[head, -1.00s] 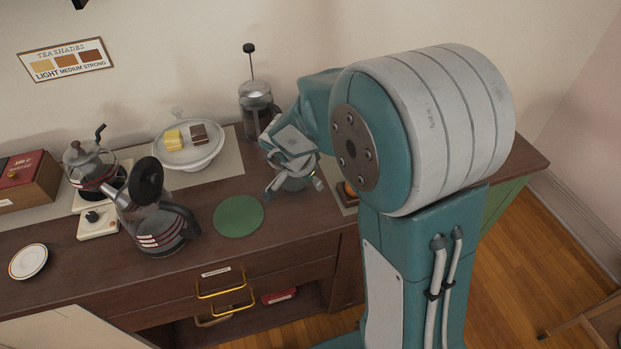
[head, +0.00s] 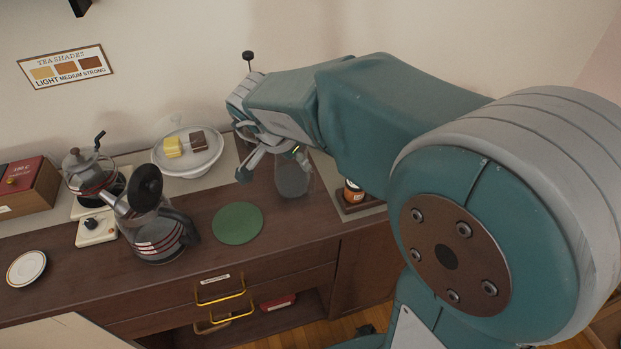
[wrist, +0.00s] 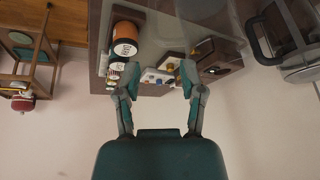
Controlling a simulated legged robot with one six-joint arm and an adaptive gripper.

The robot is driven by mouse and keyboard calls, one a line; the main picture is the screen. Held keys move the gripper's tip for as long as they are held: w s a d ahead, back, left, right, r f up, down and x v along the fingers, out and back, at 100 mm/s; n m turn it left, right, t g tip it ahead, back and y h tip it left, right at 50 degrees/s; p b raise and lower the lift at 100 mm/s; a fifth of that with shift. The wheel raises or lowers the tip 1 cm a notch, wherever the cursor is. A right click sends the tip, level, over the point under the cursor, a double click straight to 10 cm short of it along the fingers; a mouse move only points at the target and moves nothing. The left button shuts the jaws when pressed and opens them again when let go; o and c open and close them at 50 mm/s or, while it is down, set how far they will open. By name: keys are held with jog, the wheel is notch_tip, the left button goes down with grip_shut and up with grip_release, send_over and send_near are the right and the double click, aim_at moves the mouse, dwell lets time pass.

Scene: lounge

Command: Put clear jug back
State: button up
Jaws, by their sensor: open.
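A clear jug (head: 293,181) stands on the dark counter, right of a round green mat (head: 238,223), its upper part partly hidden by my gripper. My gripper (head: 272,166) is open at the jug's upper left, with one finger left of the jug and the other over its top. I cannot tell whether they touch. In the wrist view my gripper (wrist: 160,72) has its fingers spread, with nothing clearly held between them. A glass kettle with a black lid (head: 155,225) stands left of the mat.
A tray with a jar (head: 353,193) is right of the jug. A press pot (head: 248,57) is behind my gripper, mostly hidden. A white dish (head: 187,158) holds yellow and brown blocks. A grinder-like pot (head: 88,172), a box (head: 28,185) and a small plate (head: 27,267) are left.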

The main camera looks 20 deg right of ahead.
jog(key=w+d+r+n+t, duration=0.25)
jog(key=w+r+t, duration=0.25)
jog(key=r+t, duration=0.4)
jog(key=s+a+r+n+t+y, duration=0.2)
jog(key=s+a+r+n+y, duration=0.1)
jog(key=a+r+n+y, duration=0.3)
jog(key=s+d+f+n+g, duration=0.1)
jog(key=s+d+f+g, duration=0.1)
jog(key=s, duration=0.5)
jog(key=s+d+f+n+g+h, duration=0.1)
jog(key=s+f+g, duration=0.2)
jog(key=s+f, duration=0.2)
jog(key=s+d+f+n+g+h, duration=0.1)
jog(key=s+d+f+n+g, duration=0.1)
jog(key=s, duration=0.7)
jog(key=shift+d+f+g, duration=0.3)
jog(key=shift+f+g, duration=0.4)
jog(key=shift+f, duration=0.15)
